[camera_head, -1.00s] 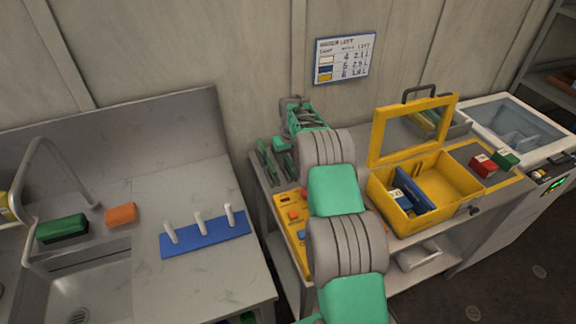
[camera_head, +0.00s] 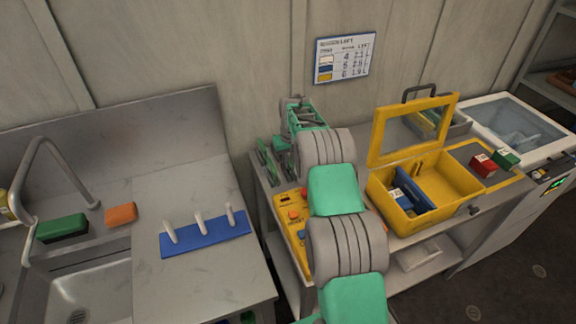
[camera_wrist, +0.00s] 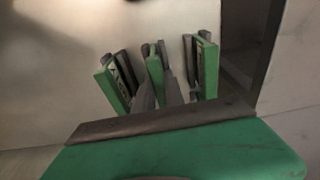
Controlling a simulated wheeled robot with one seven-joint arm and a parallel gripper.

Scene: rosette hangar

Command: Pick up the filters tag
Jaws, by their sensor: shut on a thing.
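In the wrist view several upright green-and-grey pieces stand close together. A green tag (camera_wrist: 155,76) is in the middle, between the grey fingers of my gripper (camera_wrist: 160,88), which is shut on it. Another green tag (camera_wrist: 114,86) with dark lettering stands to the left, and a third green piece (camera_wrist: 207,66) to the right. The lettering is too small to read, so I cannot tell which is the filters tag. In the head view green upright pieces (camera_head: 266,160) show at the left end of the cart, beside my arm. My fingertips are hidden there.
A yellow box (camera_head: 445,184) with a raised lid holds blue items. A yellow button panel (camera_head: 293,214) lies beside my arm. A sink counter (camera_head: 200,288) with a blue peg rack (camera_head: 205,238) is at left. A wall (camera_head: 250,60) stands close behind.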

